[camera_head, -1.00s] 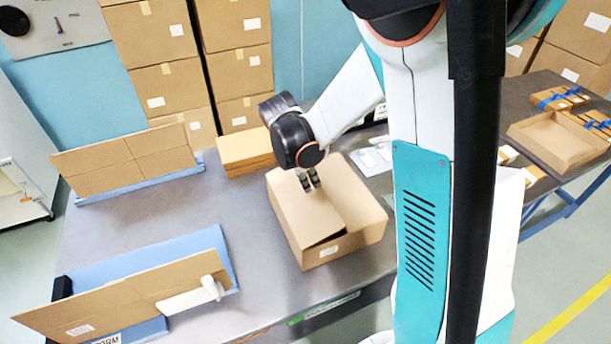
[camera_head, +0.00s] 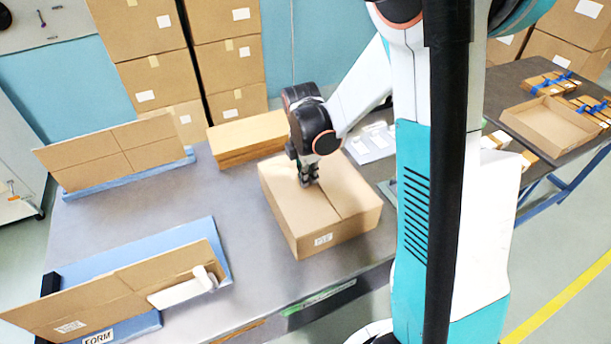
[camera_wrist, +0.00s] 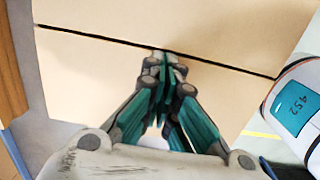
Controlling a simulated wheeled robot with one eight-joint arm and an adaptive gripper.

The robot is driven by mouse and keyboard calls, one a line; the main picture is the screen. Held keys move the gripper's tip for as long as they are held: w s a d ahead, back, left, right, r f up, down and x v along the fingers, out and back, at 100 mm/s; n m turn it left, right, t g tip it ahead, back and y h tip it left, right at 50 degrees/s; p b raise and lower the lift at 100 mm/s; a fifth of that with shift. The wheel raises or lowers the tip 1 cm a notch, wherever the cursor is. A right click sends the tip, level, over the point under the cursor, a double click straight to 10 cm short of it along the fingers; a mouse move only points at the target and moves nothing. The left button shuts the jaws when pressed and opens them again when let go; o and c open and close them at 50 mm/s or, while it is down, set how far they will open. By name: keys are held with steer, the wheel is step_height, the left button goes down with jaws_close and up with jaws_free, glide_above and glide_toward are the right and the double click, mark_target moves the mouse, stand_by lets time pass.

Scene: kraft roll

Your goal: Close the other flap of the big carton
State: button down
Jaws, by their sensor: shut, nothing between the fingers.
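The big carton (camera_head: 322,228) stands on the grey table in the head view, with a white label on its front side. Both top flaps lie down flat and meet along a thin dark seam. In the wrist view the carton top (camera_wrist: 110,60) fills the upper part, with the dark seam running across it. My gripper (camera_head: 309,180) is shut and empty. It points down at the carton top, and in the wrist view its fingertips (camera_wrist: 165,58) are close to the seam. I cannot tell whether they touch the cardboard.
Flat brown cartons (camera_head: 248,137) lie stacked behind the big carton. Two blue stands on the left hold folded cardboard, the nearer one (camera_head: 190,225) beside a white tape dispenser (camera_head: 187,288). An open tray-like box (camera_head: 550,122) is on the right table. The table's middle left is clear.

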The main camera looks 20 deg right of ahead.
steer(key=shift+r, duration=0.1)
stand_by(0.4)
steer(key=shift+r+p, duration=0.75)
steer(key=shift+r, duration=0.15)
step_height(320, 180, up, 14)
steer(key=p, duration=0.5)
steer(key=shift+f, duration=0.2)
